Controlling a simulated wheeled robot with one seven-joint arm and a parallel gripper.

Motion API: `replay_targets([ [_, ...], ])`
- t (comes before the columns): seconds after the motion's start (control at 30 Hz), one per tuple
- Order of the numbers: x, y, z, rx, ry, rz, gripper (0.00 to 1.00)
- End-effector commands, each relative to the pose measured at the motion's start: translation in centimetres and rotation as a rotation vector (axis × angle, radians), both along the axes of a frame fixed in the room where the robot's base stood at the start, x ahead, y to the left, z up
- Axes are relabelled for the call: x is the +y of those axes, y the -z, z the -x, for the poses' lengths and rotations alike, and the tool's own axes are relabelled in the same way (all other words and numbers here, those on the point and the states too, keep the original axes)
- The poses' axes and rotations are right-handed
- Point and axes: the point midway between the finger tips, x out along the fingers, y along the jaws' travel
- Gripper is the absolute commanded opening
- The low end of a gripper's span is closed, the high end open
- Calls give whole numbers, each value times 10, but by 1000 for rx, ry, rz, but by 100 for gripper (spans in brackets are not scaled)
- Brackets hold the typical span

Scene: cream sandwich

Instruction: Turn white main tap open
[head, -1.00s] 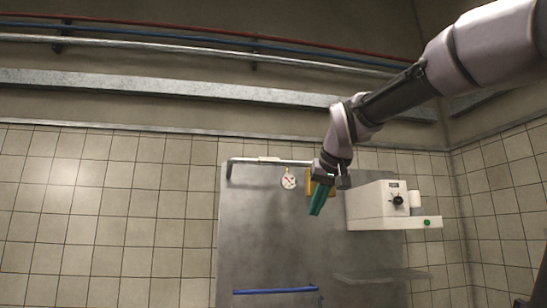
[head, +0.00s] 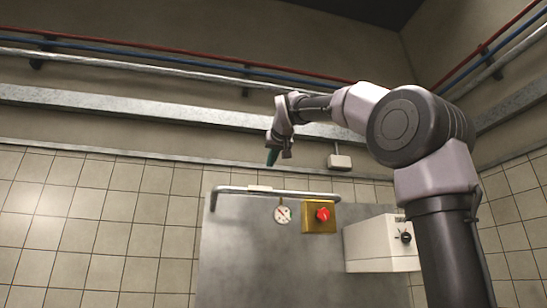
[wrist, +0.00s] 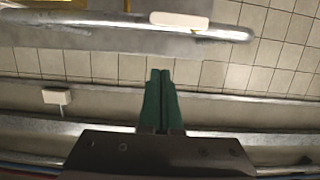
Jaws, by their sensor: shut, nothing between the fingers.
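No part is clearly marked as the white main tap. A small flat white piece (head: 260,188) sits on the grey pipe (head: 225,190) along the top of the metal panel. It also shows in the wrist view (wrist: 180,20); I cannot tell whether it is a handle or a label. A white box (head: 372,241) with a black knob (head: 405,237) stands at the right of the panel. My gripper (head: 272,158) is above the pipe in the picture, apart from it. Its green fingers (wrist: 161,74) are together and empty.
A yellow plate (head: 320,226) with a red knob (head: 323,214) and a round gauge (head: 282,215) sit below the pipe. A small white wall box (head: 339,161) is at my gripper's right. Red, blue and silver pipes run along the upper wall.

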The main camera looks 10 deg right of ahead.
Motion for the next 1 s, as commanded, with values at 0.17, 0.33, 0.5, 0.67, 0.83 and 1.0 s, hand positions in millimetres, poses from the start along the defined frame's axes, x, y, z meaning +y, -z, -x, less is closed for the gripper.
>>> replay_targets([
  [0.17, 0, 10, -39, 1, 0, -1, 0],
  [0.33, -1, 31, -41, 0, 0, 0, 0],
  [0.5, 0, 46, -41, -1, 0, 0, 0],
  [0.67, 0, 50, -41, -1, 0, -2, 0],
  [0.83, 0, 50, -41, -1, 0, -2, 0],
  [1.0, 0, 50, -41, -1, 0, -5, 0],
])
